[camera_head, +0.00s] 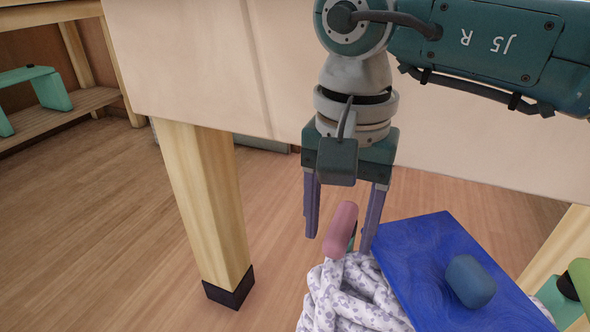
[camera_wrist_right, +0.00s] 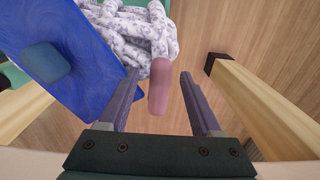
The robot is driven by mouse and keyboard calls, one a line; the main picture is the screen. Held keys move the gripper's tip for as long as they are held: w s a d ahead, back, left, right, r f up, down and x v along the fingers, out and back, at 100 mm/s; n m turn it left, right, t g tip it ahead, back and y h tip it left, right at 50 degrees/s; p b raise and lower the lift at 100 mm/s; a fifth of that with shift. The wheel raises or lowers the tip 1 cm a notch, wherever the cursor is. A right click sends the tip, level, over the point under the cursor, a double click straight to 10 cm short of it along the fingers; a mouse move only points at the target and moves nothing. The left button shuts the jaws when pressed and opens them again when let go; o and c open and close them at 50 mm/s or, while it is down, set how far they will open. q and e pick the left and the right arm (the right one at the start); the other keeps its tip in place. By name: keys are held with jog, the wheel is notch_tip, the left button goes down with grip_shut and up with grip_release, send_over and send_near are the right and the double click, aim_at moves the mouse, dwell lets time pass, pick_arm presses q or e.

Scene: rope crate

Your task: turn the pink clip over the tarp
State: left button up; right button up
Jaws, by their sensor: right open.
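The pink clip (camera_head: 341,229) stands up at the upper left edge of the crate's contents in the head view. My right gripper (camera_head: 340,243) is open, fingers pointing down, with the clip between its fingers. In the right wrist view the pink clip (camera_wrist_right: 158,88) lies between the two open fingers (camera_wrist_right: 152,78), closer to the left one. The blue tarp (camera_head: 425,262) is a flat sheet beside the clip, over part of the patterned white rope (camera_head: 350,298). A dark blue block-like piece (camera_head: 470,281) sits on the tarp. My left gripper is out of view.
A pale table panel with wooden legs (camera_head: 205,205) stands behind and around the crate area. A green piece with a dark part (camera_head: 580,280) shows at the right edge. At the far left, a green object (camera_head: 45,88) rests on a low wooden shelf.

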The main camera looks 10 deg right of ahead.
grip_shut()
dwell(0.4)
dwell(0.9)
